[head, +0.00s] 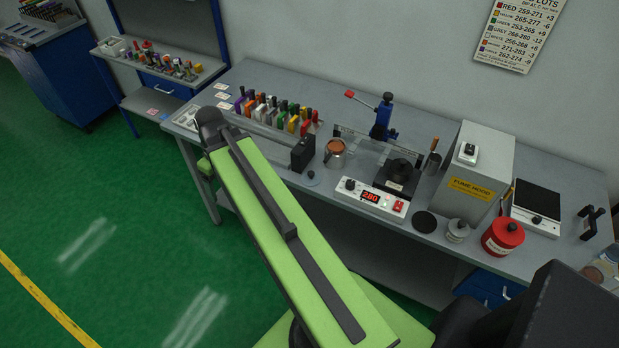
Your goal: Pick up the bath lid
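The bath lid looks to be the dark round cover with a black knob (402,168), seated on top of the heated bath unit. The bath's white front panel (370,199) shows a red 280 and has a knob and a red switch. A flat black disc (425,221) lies on the bench just right of the panel, apart from the lid. My green arm reaches up across the left of the bench, well left of the lid. My gripper is not visible beyond the arm's far joint.
A grey fume hood box (473,172) stands close right of the bath. A red canister (502,237) and a small grey jar (458,231) are at the front right. A copper-topped jar (335,153) and a blue lever device (383,118) stand left and behind. Colored-handled tools (275,112) fill the left.

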